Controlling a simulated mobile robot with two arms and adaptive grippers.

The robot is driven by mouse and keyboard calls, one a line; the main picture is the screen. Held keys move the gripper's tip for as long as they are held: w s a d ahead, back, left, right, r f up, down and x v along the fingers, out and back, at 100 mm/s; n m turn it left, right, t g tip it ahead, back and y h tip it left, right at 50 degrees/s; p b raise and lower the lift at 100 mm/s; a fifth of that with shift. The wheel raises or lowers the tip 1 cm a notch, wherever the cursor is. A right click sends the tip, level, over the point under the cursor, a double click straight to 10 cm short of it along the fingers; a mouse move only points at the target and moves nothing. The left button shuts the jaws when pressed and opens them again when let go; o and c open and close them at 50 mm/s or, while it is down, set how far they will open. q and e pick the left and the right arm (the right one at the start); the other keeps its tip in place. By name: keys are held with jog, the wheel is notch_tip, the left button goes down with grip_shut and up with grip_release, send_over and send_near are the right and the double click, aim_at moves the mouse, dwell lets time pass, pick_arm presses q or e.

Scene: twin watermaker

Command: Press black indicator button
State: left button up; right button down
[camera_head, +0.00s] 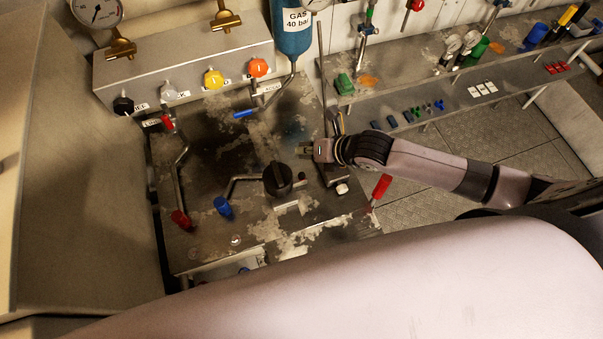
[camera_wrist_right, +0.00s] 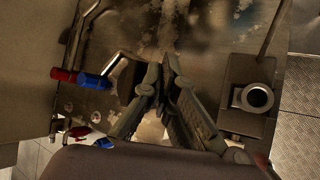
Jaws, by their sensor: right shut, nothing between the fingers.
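The black indicator button (camera_head: 123,105) is a round black knob at the left end of the grey panel box (camera_head: 185,72) in the head view. White (camera_head: 168,91), yellow (camera_head: 213,79) and orange (camera_head: 258,67) buttons line up to its right. My right gripper (camera_head: 306,151) is shut and empty above the right part of the worn metal bench top, well right of and nearer than the black button. In the wrist view my right gripper (camera_wrist_right: 163,70) shows its fingers together, and I cannot make out the black button there. My left gripper is out of view.
Red-handled (camera_head: 181,219) and blue-handled (camera_head: 223,207) pipe levers rise from the bench. A blue gas cylinder (camera_head: 291,30) hangs behind. A side shelf (camera_head: 450,95) holds small parts.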

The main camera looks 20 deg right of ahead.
jog(key=f, duration=0.1)
jog(key=b, duration=0.7)
send_over(302, 176)
jog(key=f, duration=0.4)
jog(key=d+f, duration=0.1)
jog(key=f, duration=0.1)
jog(key=shift+w+f, duration=0.3)
jog(key=shift+w, duration=0.05)
jog(key=shift+a+f, duration=0.1)
jog(key=shift+f, duration=0.35)
jog(key=shift+f, duration=0.4)
